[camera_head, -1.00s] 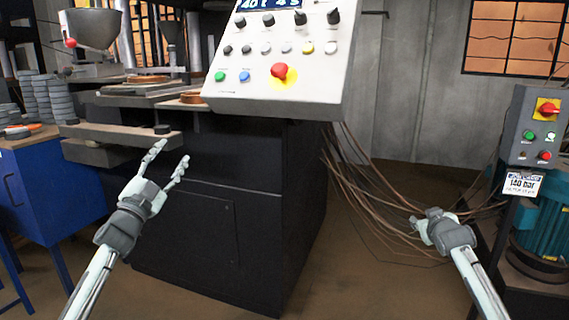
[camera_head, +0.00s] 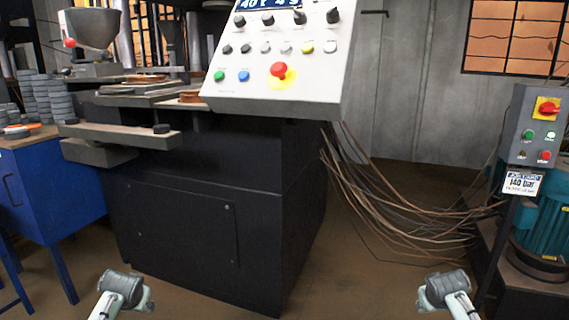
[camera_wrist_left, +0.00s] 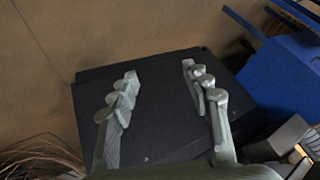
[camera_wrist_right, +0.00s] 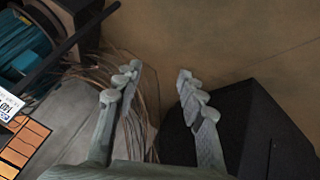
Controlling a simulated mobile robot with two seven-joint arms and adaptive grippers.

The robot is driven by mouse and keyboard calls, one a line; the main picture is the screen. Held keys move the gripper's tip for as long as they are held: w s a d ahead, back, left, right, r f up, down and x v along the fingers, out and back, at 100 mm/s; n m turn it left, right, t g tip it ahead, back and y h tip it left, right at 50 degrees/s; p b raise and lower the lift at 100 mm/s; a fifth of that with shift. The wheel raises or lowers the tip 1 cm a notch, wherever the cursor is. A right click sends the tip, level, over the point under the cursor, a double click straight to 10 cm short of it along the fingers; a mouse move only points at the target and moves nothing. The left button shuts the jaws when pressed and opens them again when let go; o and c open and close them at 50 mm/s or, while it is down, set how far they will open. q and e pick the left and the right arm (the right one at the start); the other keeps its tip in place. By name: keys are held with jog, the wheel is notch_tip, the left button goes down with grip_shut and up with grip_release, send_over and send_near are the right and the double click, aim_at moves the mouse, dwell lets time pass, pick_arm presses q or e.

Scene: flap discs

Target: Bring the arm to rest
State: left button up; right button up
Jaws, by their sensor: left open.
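My left gripper shows at the bottom left of the head view, low in front of the black machine base (camera_head: 215,225); its fingers are mostly hidden there. In the left wrist view my left gripper (camera_wrist_left: 160,82) is open and empty, its fingers wide apart. My right gripper shows at the bottom right of the head view, below the hanging cables (camera_head: 400,205). In the right wrist view my right gripper (camera_wrist_right: 157,75) is open with nothing between its fingers.
A white control panel (camera_head: 270,95) with a red button overhangs the machine. A blue cabinet (camera_head: 60,190) with stacked discs (camera_head: 45,100) stands at left. A teal motor (camera_head: 540,225) and a grey switch box (camera_head: 537,125) stand at right.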

pick_arm(q)
jog(key=s+d+f+g, duration=0.1)
jog(key=s+d+f, duration=0.2)
jog(key=s, duration=0.8)
jog(key=s+d+f+g+h, duration=0.1)
jog(key=s+d+f, duration=0.3)
jog(key=s, duration=0.7)
jog(key=s+d+f+g+h, duration=0.1)
jog(key=s+d+f, duration=0.3)
jog(key=s+f, duration=0.3)
jog(key=s, duration=0.5)
jog(key=shift+m, duration=0.4)
pick_arm(e)
jog(key=s+a+f+g+y, duration=0.1)
jog(key=s+a+f, duration=0.2)
jog(key=s, duration=0.8)
jog(key=s+a+f+g, duration=0.1)
jog(key=s+a+f, duration=0.3)
jog(key=s, duration=0.7)
jog(key=s+a+f+g+y, duration=0.1)
jog(key=s+a+f, duration=0.3)
jog(key=s+f, duration=0.3)
jog(key=s, duration=0.5)
jog(key=shift+a+n+g+y, duration=0.15)
jog(key=shift+n+g+y, duration=0.15)
jog(key=shift+n, duration=0.1)
pick_arm(q)
jog(key=shift+d, duration=0.1)
jog(key=shift+c, duration=0.2)
